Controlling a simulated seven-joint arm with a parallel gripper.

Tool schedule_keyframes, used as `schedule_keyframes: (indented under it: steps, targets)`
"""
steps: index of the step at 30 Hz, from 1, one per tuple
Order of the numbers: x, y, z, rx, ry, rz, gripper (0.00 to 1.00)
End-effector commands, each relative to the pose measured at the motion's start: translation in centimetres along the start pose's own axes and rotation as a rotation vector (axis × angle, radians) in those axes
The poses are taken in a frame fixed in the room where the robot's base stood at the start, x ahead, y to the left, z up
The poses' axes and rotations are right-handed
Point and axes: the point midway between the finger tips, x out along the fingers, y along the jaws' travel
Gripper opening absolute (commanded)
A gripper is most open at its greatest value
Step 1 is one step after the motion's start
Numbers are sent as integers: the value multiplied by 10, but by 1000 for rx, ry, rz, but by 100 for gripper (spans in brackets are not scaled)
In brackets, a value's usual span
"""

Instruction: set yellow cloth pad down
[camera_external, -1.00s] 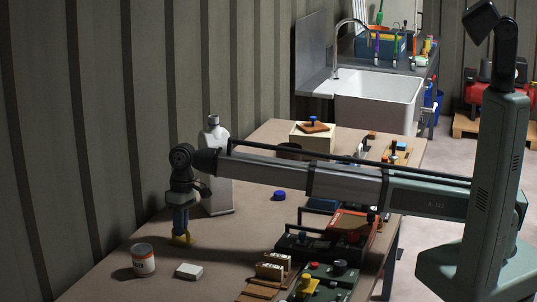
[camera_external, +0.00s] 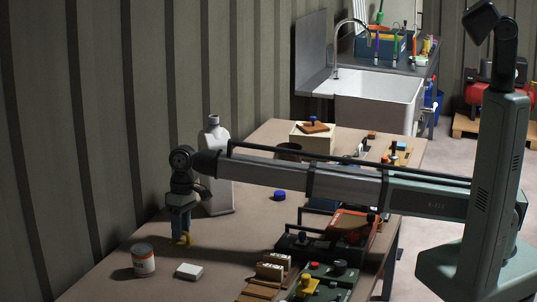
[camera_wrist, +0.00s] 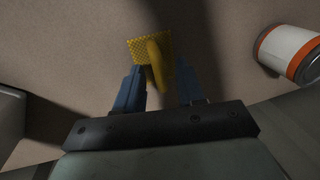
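The yellow cloth pad (camera_wrist: 140,50) is a checked yellow piece with a raised, smooth yellow ridge, on the tabletop in the wrist view. In the external view the pad (camera_external: 182,240) shows small and partly hidden at my fingertips. My gripper (camera_wrist: 157,70) has its two blue fingers apart, one on each side of the ridge, with gaps between. In the external view my gripper (camera_external: 181,236) points straight down at the table, low over the pad. The pad's far underside is hidden.
A white can with an orange band (camera_external: 143,260) and a white block (camera_external: 189,271) stand close by. A grey-white bottle (camera_external: 216,170) stands behind my wrist. A blue cap (camera_external: 279,195) and dark toolboxes (camera_external: 312,246) lie to the right. Bare table (camera_external: 110,283) lies in front.

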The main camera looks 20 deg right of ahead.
Motion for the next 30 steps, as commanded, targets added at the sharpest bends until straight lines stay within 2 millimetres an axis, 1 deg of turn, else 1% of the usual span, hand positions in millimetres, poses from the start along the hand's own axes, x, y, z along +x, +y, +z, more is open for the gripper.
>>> schedule_keyframes:
  steps: [5, 15, 18, 21, 25, 30]
  targets:
    - [-14, 0, 0, 0, 0, 0, 38]
    - [-76, 0, -1, 0, 1, 0, 38]
    - [-93, 0, -1, 0, 2, -1, 38]
    - [-105, 0, -1, 0, 1, 0, 38]
    - [-117, 0, -1, 0, 1, -1, 38]
    - [-122, 0, 0, 0, -1, 0, 38]
